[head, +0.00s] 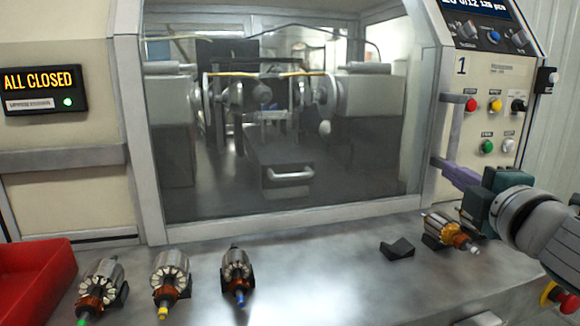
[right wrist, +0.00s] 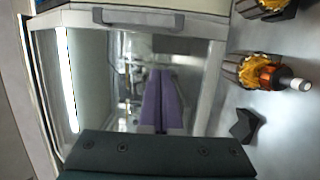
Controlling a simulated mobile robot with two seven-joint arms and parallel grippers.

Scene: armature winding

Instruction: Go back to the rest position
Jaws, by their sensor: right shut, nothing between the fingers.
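My right gripper (head: 447,170) is at the right of the head view, its purple fingers beside the door's right frame and handle (head: 455,120). In the right wrist view its fingers (right wrist: 161,76) lie together, shut and empty, in front of the machine's glass. A wound armature (head: 448,232) with a white shaft end lies in a cradle on the shelf below the gripper; it also shows in the right wrist view (right wrist: 260,74). My left gripper is in neither view.
Three armatures (head: 100,284) (head: 171,274) (head: 238,270) lie on the shelf at left. An empty black cradle (head: 397,248) stands at centre right. A red bin (head: 35,280) is at far left. The winding machine's glass door (head: 290,195) is shut; its sign (head: 40,82) reads "ALL CLOSED".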

